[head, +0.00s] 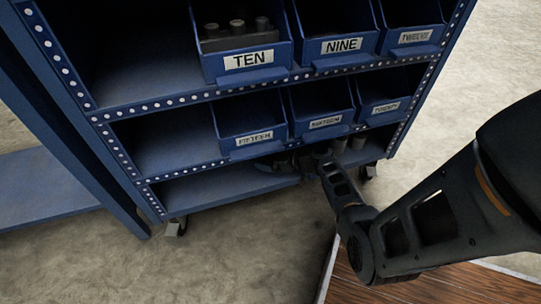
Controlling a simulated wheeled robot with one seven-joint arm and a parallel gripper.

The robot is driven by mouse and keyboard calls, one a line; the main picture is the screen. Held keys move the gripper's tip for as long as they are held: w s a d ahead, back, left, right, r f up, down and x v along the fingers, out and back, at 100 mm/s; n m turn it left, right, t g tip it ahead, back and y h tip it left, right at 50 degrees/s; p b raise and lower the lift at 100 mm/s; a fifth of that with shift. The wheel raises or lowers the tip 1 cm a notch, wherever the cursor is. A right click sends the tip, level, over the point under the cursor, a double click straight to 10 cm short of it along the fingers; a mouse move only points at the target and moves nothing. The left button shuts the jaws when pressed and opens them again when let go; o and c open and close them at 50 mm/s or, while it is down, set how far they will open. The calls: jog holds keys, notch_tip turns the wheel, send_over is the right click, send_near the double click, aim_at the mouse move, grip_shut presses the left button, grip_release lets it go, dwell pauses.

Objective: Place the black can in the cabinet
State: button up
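The blue metal cabinet (165,100) stands ahead with several shelf levels. My arm reaches in from the right, and my gripper (278,165) is at the lowest shelf, under the bin labelled FIFTEEN. The gripper is small, dark and shadowed, so I cannot tell whether its fingers are open or hold anything. I cannot clearly make out the black can. Two dull cylinders (357,141) stand on the right part of the lowest shelf, just behind my wrist, partly hidden by the bins above.
Blue bins labelled TEN (248,60), NINE (342,45) and others fill the upper shelves' right side. TEN holds several dark cylinders (237,28). The left parts of the shelves (215,188) are bare. A wooden surface (440,285) lies at lower right.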

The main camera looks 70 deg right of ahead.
jog(key=shift+s+r, duration=0.15)
jog(key=shift+r, duration=0.1)
jog(key=p+v, duration=0.3)
jog(key=v, duration=0.7)
jog(key=shift+s, duration=0.1)
jog(key=s+a+g, duration=0.2)
jog(key=s+a, duration=0.2)
jog(key=a, duration=0.6)
jog(key=s+a+g, duration=0.2)
jog(key=s+a, duration=0.2)
jog(key=a, duration=0.7)
jog(key=s+a+r+t, duration=0.2)
jog(key=a+r, duration=0.2)
jog(key=r, duration=0.6)
jog(key=s+a+r+n+t+y, duration=0.1)
jog(key=a+r, duration=0.4)
jog(key=r, duration=0.5)
jog(key=s+a+r+n+t+y, duration=0.1)
jog(key=s+a+r+t, duration=0.2)
jog(key=r, duration=0.7)
jog(key=shift+s+a+p, duration=0.15)
jog(key=shift+a+p, duration=0.2)
jog(key=shift+a, duration=0.6)
